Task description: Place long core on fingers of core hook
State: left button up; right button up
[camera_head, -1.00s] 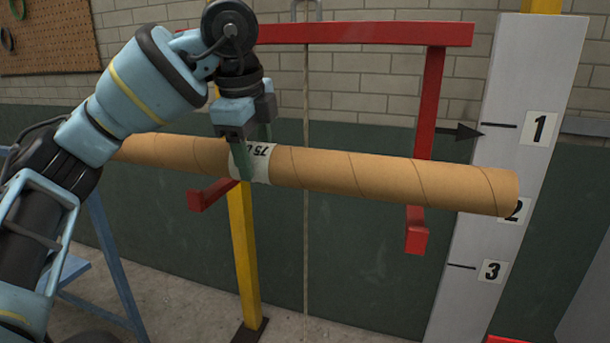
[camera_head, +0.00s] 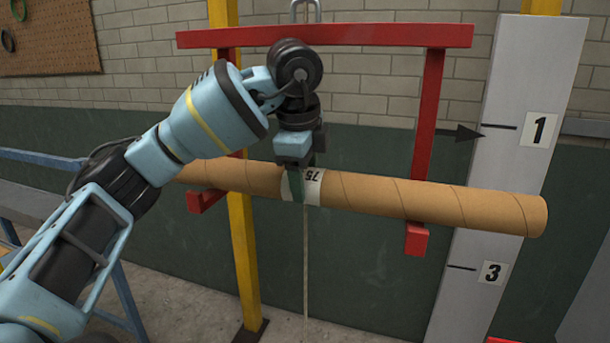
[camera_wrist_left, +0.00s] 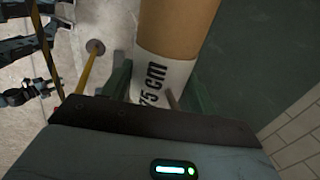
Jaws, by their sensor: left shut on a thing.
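The long core (camera_head: 430,200) is a brown cardboard tube with a white 75 label, which reads 75 cm in the left wrist view (camera_wrist_left: 165,78). It hangs nearly level, its right end a little lower. My left gripper (camera_head: 303,185) is shut on it from above at the label. The core hook is a red frame (camera_head: 365,35) with two uprights and two short fingers, left (camera_head: 205,197) and right (camera_head: 417,240). In the head view the core crosses in front of the uprights, just above the fingers. I cannot tell whether it touches them. My right gripper is not in view.
A white board (camera_head: 500,165) with numbers and a black pointer (camera_head: 462,134) stands at the right; the core's right end overlaps it in the picture. A yellow post (camera_head: 243,260) and a hanging rope (camera_head: 305,265) are behind. A blue stand (camera_head: 125,300) is at the left.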

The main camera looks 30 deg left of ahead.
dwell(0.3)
pick_arm(q)
jog(key=o, duration=1.7)
jog(key=shift+f, duration=0.1)
jog(key=shift+v, duration=3.9)
